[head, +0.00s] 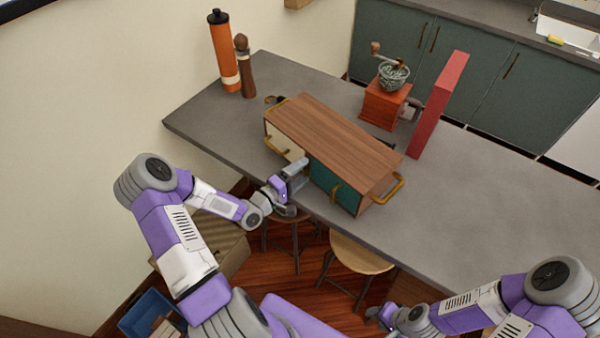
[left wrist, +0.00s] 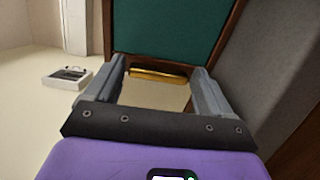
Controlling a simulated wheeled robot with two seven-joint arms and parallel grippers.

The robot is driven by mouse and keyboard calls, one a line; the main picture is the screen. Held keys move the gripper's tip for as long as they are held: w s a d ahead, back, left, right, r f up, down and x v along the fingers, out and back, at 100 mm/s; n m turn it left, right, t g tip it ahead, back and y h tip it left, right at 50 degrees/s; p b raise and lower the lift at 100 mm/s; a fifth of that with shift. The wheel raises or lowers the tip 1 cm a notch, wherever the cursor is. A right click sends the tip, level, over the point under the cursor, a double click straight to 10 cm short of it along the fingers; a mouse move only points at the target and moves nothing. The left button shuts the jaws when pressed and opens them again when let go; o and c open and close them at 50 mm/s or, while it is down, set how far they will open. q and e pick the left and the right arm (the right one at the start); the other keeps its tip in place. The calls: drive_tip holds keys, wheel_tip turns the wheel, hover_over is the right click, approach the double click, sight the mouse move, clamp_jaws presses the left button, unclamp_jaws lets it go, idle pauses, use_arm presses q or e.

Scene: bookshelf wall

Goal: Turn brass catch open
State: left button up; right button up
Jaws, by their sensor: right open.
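A cabinet with a wooden top (head: 335,145) lies on the grey table, with a cream front panel (head: 283,146) and a green one (head: 326,180). My left gripper (head: 298,182) is at the front, by the border of the two panels. In the left wrist view its jaws (left wrist: 160,72) are open, with a brass bar (left wrist: 158,76), seemingly the catch, between the fingertips. The bar lies along the edge of the green panel; contact with the fingers cannot be told. The catch is hidden in the head view. My right gripper (head: 384,316) is open and empty, low in front of the table.
Brass handles (head: 388,190) stick out at the cabinet's ends. Behind it stand a coffee grinder (head: 385,104) and a red upright panel (head: 438,105). An orange bottle (head: 224,52) and a wooden mill (head: 244,68) stand at the left. The table's right part (head: 500,190) is clear.

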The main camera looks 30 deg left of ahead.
use_arm(q)
drive_tip(key=shift+o, duration=1.2)
drive_tip(key=v, duration=0.7)
drive_tip(key=shift+s, duration=0.25)
drive_tip(key=shift+s+a, duration=0.1)
